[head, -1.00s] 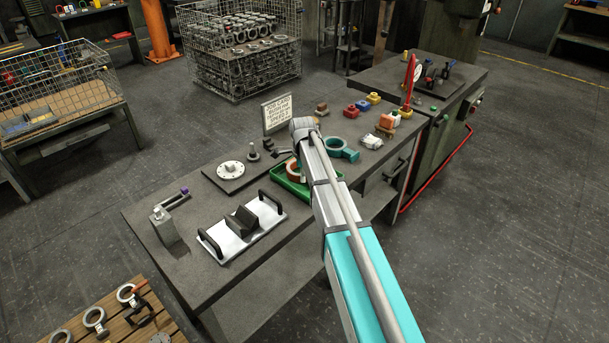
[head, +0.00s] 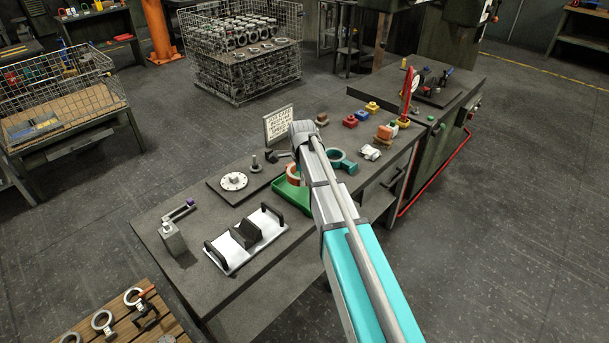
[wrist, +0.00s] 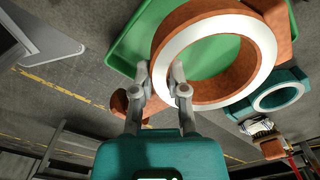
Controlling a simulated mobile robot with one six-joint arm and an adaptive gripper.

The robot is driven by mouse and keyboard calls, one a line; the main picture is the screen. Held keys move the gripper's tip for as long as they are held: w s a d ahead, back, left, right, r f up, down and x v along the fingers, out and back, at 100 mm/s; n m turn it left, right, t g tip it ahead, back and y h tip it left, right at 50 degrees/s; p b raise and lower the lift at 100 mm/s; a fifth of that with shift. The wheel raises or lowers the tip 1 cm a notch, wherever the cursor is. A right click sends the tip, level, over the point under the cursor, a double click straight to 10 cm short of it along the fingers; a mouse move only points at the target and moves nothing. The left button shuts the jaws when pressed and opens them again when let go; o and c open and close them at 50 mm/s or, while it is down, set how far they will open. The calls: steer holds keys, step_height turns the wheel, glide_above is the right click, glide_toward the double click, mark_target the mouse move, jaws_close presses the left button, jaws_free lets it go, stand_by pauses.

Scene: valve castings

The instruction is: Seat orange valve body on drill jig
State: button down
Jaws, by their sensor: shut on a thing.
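The orange valve body (wrist: 205,90) is a thick ring with a pale machined face. My gripper (wrist: 160,74) is shut on its near side in the wrist view. The ring appears raised above the green tray (wrist: 125,45). In the head view the orange valve body (head: 292,172) shows only partly beside my arm, over the green tray (head: 299,203); my fingers are hidden there. A dark plate with a pale round flanged disc (head: 233,181) and an upright post, seemingly the drill jig, lies left of the tray.
A white plate with handles and a dark V-block (head: 244,236) lies in front of the disc. A sign (head: 279,124) stands behind the tray. A teal ring casting (head: 343,161) lies right of my arm, with several small coloured blocks beyond. Bare bench (head: 160,262) shows at the front left.

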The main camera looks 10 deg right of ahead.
steer(key=s+a+r+p, duration=0.2)
steer(key=s+r+p, duration=0.3)
steer(key=s, duration=0.5)
steer(key=shift+a+r, duration=0.35)
steer(key=shift+s, duration=0.2)
stand_by(0.4)
